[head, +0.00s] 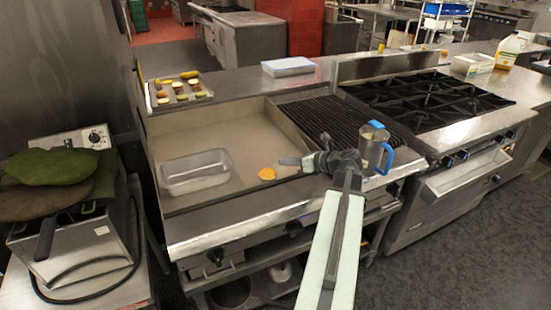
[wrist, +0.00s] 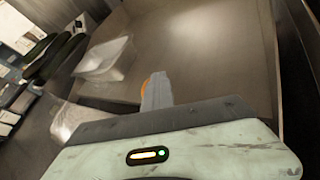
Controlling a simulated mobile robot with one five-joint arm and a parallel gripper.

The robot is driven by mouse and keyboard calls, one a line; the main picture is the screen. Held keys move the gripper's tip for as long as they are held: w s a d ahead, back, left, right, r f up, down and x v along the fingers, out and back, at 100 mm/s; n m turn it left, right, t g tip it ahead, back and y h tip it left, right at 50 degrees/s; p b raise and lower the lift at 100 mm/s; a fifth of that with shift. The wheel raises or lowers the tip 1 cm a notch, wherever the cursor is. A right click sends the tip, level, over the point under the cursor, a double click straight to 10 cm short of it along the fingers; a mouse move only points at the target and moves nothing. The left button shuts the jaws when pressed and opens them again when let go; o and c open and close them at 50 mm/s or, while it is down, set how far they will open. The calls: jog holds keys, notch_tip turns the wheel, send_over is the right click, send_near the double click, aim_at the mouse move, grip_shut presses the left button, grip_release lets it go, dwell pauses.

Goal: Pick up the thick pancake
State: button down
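The thick pancake (head: 267,173) is a small orange-yellow round lying on the flat griddle (head: 235,140), near its right side. My gripper (head: 287,161) reaches in from the right, and its tip is a little to the right of the pancake and apart from it in the head view. In the wrist view a thin orange edge of the pancake (wrist: 144,87) shows beside my grey finger (wrist: 157,90), which hides the rest. I see nothing held. The finger gap is not clear in either view.
A clear rectangular container (head: 195,172) sits on the griddle left of the pancake. A ribbed grill (head: 330,115) and a metal jug with a blue handle (head: 376,150) are to the right. A tray of food (head: 178,90) stands behind. The griddle's back half is clear.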

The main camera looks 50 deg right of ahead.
jog(key=s, duration=0.3)
jog(key=s+d, duration=0.1)
jog(key=s, duration=0.2)
jog(key=s+d+r, duration=0.1)
jog(key=s, duration=0.3)
jog(key=shift+d+p, duration=0.25)
jog(key=shift+p, duration=0.1)
jog(key=shift+c, duration=2.2)
grip_release()
jog(key=p+v, duration=0.3)
jog(key=v, duration=0.4)
jog(key=shift+s, duration=0.35)
